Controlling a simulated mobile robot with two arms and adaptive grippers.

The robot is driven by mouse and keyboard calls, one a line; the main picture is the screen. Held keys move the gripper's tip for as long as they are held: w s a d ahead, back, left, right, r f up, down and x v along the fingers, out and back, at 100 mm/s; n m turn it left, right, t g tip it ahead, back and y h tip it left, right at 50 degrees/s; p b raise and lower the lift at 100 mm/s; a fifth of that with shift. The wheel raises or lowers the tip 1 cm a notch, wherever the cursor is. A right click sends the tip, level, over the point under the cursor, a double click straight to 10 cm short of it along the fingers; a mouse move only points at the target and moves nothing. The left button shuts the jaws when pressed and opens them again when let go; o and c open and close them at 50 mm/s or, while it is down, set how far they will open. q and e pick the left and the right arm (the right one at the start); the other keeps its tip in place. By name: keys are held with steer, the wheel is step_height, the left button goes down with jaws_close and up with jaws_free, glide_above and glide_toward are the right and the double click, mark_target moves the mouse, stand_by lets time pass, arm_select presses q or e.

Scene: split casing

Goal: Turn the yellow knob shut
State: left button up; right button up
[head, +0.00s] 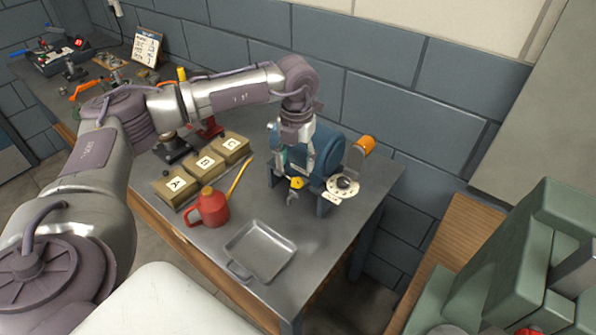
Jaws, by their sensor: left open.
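The yellow knob (296,183) is small and sits low on the front of a blue rounded casing (325,153) on the grey workbench. My left gripper (295,165) points down just above the knob, in front of the casing. It is open, with its fingers partly lost against the casing. I cannot tell whether a finger touches the knob. My right gripper is not in view.
A grey tray (260,252), a red oil can (209,207) and boxes marked A (176,186), B (205,163) and C (232,146) stand to the left. A dial (343,186) and an orange cylinder (366,145) sit at the casing's right. Green blocks (520,270) stand at the right.

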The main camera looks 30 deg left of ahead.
mark_target(297, 180)
arm_select(q)
step_height(297, 180, down, 6)
steer(key=shift+f+p, duration=0.1)
steer(key=shift+p, duration=0.6)
jaws_close()
